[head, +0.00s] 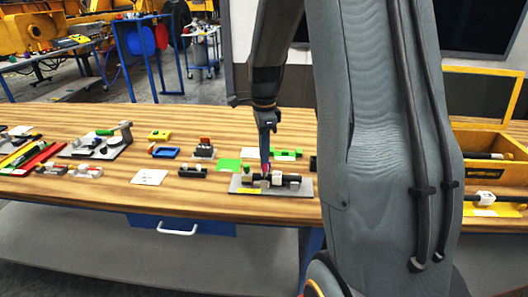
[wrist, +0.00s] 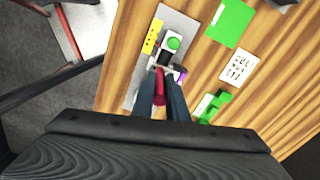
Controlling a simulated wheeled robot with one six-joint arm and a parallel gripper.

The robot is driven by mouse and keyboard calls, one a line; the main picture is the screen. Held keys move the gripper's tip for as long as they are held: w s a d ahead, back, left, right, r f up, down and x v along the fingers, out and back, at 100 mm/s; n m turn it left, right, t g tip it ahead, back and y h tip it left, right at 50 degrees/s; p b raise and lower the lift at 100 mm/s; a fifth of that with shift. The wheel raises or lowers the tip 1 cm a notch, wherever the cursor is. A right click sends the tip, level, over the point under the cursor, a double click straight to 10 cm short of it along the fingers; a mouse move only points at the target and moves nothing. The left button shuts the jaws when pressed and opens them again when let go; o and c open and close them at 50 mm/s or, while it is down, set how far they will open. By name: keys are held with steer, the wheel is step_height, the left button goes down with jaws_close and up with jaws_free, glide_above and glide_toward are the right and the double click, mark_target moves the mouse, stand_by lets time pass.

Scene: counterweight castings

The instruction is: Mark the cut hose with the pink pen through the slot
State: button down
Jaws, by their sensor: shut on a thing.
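My gripper (head: 266,155) points down over a grey plate (head: 240,187) at the table's front edge. It is shut on the pink pen (wrist: 159,84), which shows red-pink between the fingers in the wrist view. In the head view only a little pink shows at the pen's lower end, close above the plate's parts. A black hose (head: 293,179) lies along the plate, with a white block (head: 277,178) around part of it. The slot is not clear in either view. In the wrist view the fingers hide much of the block, and I cannot tell whether the pen touches the hose.
The plate bears a yellow label (wrist: 152,37) and a round green part (wrist: 173,43). Behind it lie a green card (head: 229,164) and a green-and-white fixture (head: 285,154). A white card (head: 149,177) lies to the left.

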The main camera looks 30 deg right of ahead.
steer(key=shift+r+p, duration=2.7)
steer(key=shift+r, duration=0.8)
